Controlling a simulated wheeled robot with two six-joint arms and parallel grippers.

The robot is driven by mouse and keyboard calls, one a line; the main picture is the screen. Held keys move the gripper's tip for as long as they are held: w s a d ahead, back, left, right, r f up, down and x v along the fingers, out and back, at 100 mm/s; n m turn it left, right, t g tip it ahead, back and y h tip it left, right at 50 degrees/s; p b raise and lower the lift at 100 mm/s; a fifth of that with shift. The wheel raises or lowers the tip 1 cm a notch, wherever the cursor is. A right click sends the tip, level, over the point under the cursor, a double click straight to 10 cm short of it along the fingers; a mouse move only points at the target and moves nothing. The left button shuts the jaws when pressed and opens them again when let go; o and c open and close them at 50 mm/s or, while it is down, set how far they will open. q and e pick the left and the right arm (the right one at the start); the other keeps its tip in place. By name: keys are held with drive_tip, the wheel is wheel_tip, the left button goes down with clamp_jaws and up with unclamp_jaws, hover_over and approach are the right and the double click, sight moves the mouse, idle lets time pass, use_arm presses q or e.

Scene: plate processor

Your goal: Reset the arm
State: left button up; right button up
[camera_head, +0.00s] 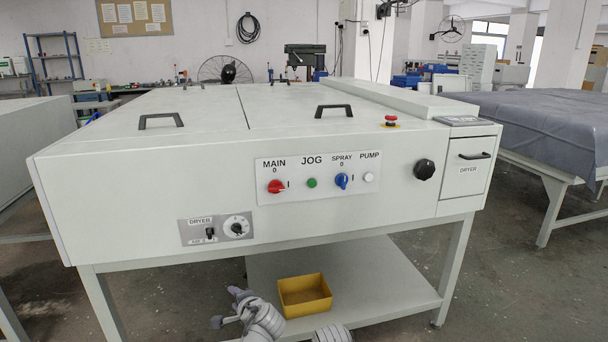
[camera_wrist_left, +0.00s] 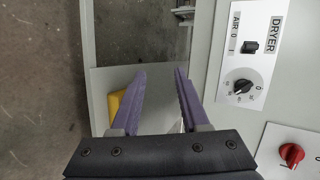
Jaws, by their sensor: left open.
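My left gripper (camera_head: 229,305) is low in front of the plate processor (camera_head: 130,200), at the bottom of the head view. In the left wrist view its two purple fingers (camera_wrist_left: 161,73) stand apart with nothing held between them. The processor's front carries a panel with a red MAIN knob (camera_head: 276,186), a green JOG button (camera_head: 312,183), a blue SPRAY knob (camera_head: 342,181) and a white PUMP button (camera_head: 369,177). The dryer panel (camera_head: 215,229) is at lower left and also shows in the left wrist view (camera_wrist_left: 249,50). My right gripper is out of view.
A yellow bin (camera_head: 304,294) sits on the processor's lower shelf (camera_head: 400,290), right of my left gripper. A black knob (camera_head: 424,169) and a dryer drawer (camera_head: 468,168) are at the front right. A covered table (camera_head: 540,115) stands at right. Bare floor shows at lower right.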

use_arm(q)
drive_tip(key=s+d+f+n+g+h, duration=0.3)
drive_tip(key=s+d+f+n+g, duration=0.25)
drive_tip(key=s, duration=0.45)
drive_tip(key=s+d+f+n+g+h, duration=0.25)
drive_tip(key=s+d+f+g, duration=0.3)
drive_tip(key=s+d, duration=0.35)
wheel_tip(320, 180, up, 31)
drive_tip(key=s+p, duration=0.1)
drive_tip(key=p, duration=3.1)
drive_tip(key=shift+s+r+m+t, duration=0.2)
drive_tip(key=shift+s+m+t, duration=0.1)
drive_tip(key=shift+s, duration=0.05)
drive_tip(key=shift+h, duration=0.25)
